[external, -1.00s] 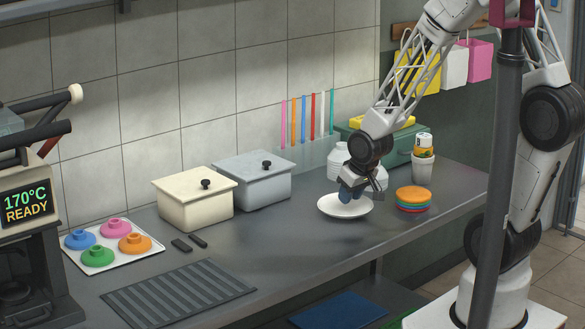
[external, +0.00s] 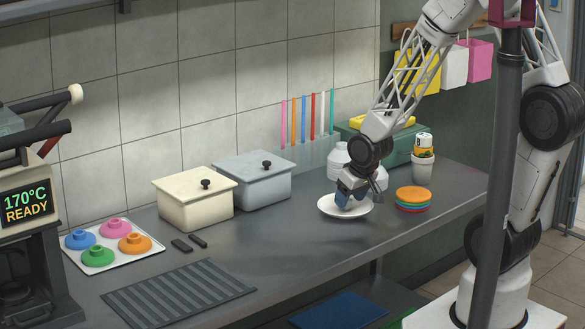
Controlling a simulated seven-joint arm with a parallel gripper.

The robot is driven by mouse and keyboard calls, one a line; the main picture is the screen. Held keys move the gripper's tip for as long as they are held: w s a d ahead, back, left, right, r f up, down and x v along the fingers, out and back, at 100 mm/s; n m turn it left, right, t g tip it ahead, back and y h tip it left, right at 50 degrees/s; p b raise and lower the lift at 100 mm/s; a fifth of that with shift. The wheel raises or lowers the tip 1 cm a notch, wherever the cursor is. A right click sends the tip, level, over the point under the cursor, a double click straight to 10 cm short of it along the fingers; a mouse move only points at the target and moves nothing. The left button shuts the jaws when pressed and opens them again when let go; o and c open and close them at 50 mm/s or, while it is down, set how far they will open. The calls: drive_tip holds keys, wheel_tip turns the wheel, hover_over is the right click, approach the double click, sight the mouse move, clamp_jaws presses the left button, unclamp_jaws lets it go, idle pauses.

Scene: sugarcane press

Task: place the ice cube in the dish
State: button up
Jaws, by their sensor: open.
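The white dish (external: 328,210) lies flat on the dark counter, right of the middle. My gripper (external: 350,199) is low over the dish, pointing down, with its blue-grey fingers at or just above the dish's surface. The fingers are open. They cover part of the dish's middle. I cannot make out the ice cube clearly; it is too small or hidden by the fingers, so I cannot tell whether it touches the dish.
A stack of coloured discs (external: 413,198) stands just right of the dish. White containers (external: 338,163) and a green box (external: 398,150) are behind my gripper. A grey lidded bin (external: 252,184) and a cream one (external: 195,205) stand left.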

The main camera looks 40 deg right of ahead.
sight(350, 210)
idle(0.4)
wheel_tip(350, 210, up, 7)
idle(0.6)
idle(0.4)
drive_tip(key=s+d+r+g, duration=0.1)
drive_tip(key=s+d+r, duration=0.1)
drive_tip(key=s+r, duration=1.8)
drive_tip(key=shift+s+r+g, duration=0.4)
